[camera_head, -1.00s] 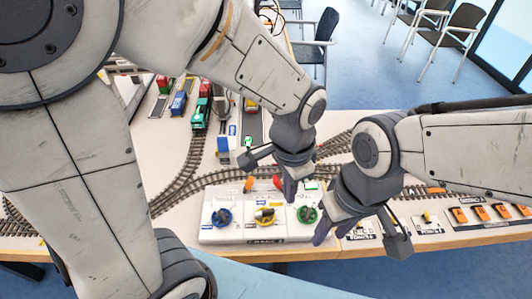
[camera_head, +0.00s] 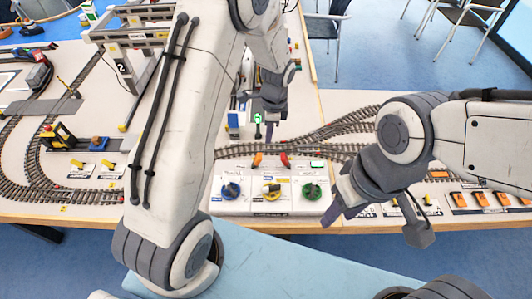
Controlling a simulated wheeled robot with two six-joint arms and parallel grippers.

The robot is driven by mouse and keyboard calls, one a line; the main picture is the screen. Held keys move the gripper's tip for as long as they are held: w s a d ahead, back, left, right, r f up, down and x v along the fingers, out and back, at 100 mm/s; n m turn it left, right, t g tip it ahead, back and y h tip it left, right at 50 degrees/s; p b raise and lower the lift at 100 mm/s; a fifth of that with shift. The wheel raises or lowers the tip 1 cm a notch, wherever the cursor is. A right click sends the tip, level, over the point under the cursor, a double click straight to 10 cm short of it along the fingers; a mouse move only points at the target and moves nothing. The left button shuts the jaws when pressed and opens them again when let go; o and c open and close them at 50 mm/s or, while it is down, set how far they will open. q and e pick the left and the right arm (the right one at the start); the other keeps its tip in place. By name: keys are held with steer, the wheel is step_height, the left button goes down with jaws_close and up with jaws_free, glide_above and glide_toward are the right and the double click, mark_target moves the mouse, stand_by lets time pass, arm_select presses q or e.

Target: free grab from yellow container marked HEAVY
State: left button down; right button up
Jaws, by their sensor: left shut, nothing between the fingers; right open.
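I cannot make out a yellow container marked HEAVY or a grab in this view. A gantry crane (camera_head: 130,45) with a number 2 on its leg stands at the upper left, partly hidden by my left arm. My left gripper (camera_head: 271,108) is shut and empty, beyond the box over the table's far part. My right gripper (camera_head: 377,224) is open and empty, right of the green knob.
Model tracks (camera_head: 85,190) run across the table at left and behind the control box. A small yellow and black vehicle (camera_head: 58,134) stands on the left. Small orange items (camera_head: 482,199) lie at the right front. Chairs (camera_head: 328,25) stand on the blue floor beyond.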

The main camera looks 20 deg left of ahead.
mark_target(260, 155)
arm_select(q)
steer(key=f, duration=0.3)
steer(key=f+p, duration=0.1)
steer(key=f, duration=0.6)
steer(key=shift+s+a+p, duration=0.15)
steer(key=shift+a+p, duration=0.25)
steer(key=shift+s+a+r, duration=0.1)
steer(key=shift+a+r, duration=0.25)
steer(key=shift+a, duration=0.05)
steer(key=shift+s+a+r+p, duration=0.2)
steer(key=shift+a+r+p, duration=0.1)
steer(key=shift+a+p, duration=0.25)
steer(key=shift+s+a+r, duration=0.1)
steer(key=shift+s+a, duration=0.05)
steer(key=shift+a, duration=0.35)
steer(key=shift+s+a+r, duration=0.1)
steer(key=shift+s+a, duration=0.05)
steer(key=shift+a, duration=0.35)
steer(key=shift+r+p, duration=0.75)
steer(key=shift+p, duration=0.2)
